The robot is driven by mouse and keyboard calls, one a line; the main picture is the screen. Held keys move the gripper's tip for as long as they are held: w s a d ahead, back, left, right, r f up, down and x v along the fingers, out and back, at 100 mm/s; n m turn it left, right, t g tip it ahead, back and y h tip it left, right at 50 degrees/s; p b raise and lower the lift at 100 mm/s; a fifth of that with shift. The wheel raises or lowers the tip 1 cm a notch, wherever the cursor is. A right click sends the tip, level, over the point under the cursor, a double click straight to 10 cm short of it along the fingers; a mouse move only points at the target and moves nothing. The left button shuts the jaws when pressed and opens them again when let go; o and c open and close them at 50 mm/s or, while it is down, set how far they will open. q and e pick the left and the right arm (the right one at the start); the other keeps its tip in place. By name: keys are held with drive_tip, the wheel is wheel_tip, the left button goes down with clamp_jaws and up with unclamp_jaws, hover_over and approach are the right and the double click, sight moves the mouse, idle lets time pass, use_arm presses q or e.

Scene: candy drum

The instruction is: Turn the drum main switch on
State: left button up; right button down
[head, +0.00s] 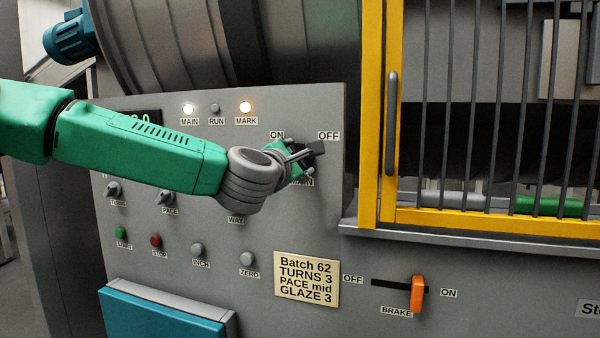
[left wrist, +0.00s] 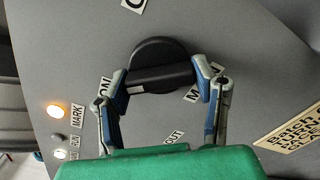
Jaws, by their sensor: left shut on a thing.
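The main switch is a dark round knob with a bar handle on the grey panel; it shows clearly in the left wrist view (left wrist: 150,52) and partly in the head view (head: 318,148). My left gripper (head: 305,153) is shut on its bar, with one finger at each end in the left wrist view (left wrist: 163,80). A white mark on the bar lies at the end toward the ON label (left wrist: 103,88). The OFF label (head: 329,135) is at the knob's upper right in the head view. The MAIN lamp (head: 189,107) glows white. My right gripper is out of view.
The MARK lamp (head: 245,107) glows orange; the RUN lamp (head: 215,108) is dark. An orange brake lever (head: 417,293) sits below right, near its ON label. A yellow barred guard (head: 372,110) stands right of the switch. Knobs and buttons lie below my arm.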

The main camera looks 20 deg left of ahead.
use_arm(q)
drive_tip(key=shift+a+f+n+b, duration=0.2)
drive_tip(key=shift+f+n+b, duration=0.4)
drive_tip(key=shift+n, duration=0.1)
drive_tip(key=o, duration=1.2)
drive_tip(key=shift+c, duration=0.2)
drive_tip(key=shift+r, duration=0.1)
drive_tip(key=shift+a, duration=0.15)
drive_tip(key=shift+s+r, duration=0.1)
drive_tip(key=shift+s, duration=0.15)
drive_tip(key=s, duration=1.1)
drive_tip(key=shift+s+a, duration=0.15)
drive_tip(key=shift+a, duration=0.1)
